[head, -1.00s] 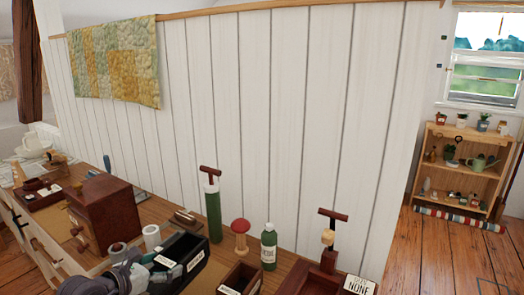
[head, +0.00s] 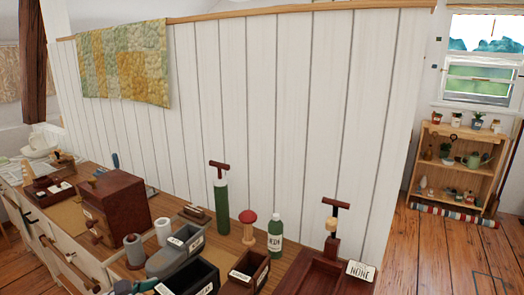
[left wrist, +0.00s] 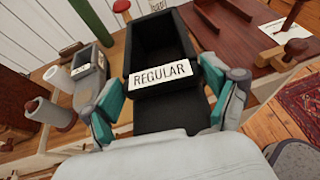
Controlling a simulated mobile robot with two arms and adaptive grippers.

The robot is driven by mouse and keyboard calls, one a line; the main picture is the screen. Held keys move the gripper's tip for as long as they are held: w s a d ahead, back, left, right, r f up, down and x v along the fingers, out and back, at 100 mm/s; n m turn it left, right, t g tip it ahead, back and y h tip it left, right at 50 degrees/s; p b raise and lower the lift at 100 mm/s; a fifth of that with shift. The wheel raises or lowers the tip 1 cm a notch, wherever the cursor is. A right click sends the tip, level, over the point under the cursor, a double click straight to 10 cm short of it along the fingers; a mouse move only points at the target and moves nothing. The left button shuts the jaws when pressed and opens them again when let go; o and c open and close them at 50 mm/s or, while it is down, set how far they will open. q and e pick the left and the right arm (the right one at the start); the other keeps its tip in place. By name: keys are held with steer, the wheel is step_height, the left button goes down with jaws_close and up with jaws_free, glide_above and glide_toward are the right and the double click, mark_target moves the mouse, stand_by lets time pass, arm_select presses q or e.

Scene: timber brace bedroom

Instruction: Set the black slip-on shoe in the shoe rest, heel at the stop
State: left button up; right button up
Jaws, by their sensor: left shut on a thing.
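My left gripper (left wrist: 165,100) is shut on a black open-topped box (left wrist: 160,38) with a white label reading REGULAR, one teal-and-grey finger on each side of it. In the head view the black box (head: 190,278) is at the bottom edge, over the front of the bench, and part of my left gripper (head: 128,288) shows left of it. The box's inside is dark, with no content that I can make out. I see no black slip-on shoe and nothing I can recognise as a shoe rest. My right gripper is not in view.
A grey bin (head: 176,254) stands just behind the black box, a brown labelled box (head: 248,271) to its right. A dark red tray (head: 312,277) and NONE card (head: 360,271) are further right. A green bottle (head: 275,237), green cylinder (head: 221,208) and spools (head: 134,250) stand around.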

arm_select(q)
steer(key=s+d+r+m+g+h, duration=0.2)
steer(key=s+d+m+h, duration=0.1)
steer(key=s, duration=0.9)
steer(key=shift+r+g, duration=0.15)
steer(key=shift+g, duration=0.25)
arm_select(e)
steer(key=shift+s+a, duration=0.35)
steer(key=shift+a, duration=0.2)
arm_select(q)
steer(key=shift+d, duration=0.1)
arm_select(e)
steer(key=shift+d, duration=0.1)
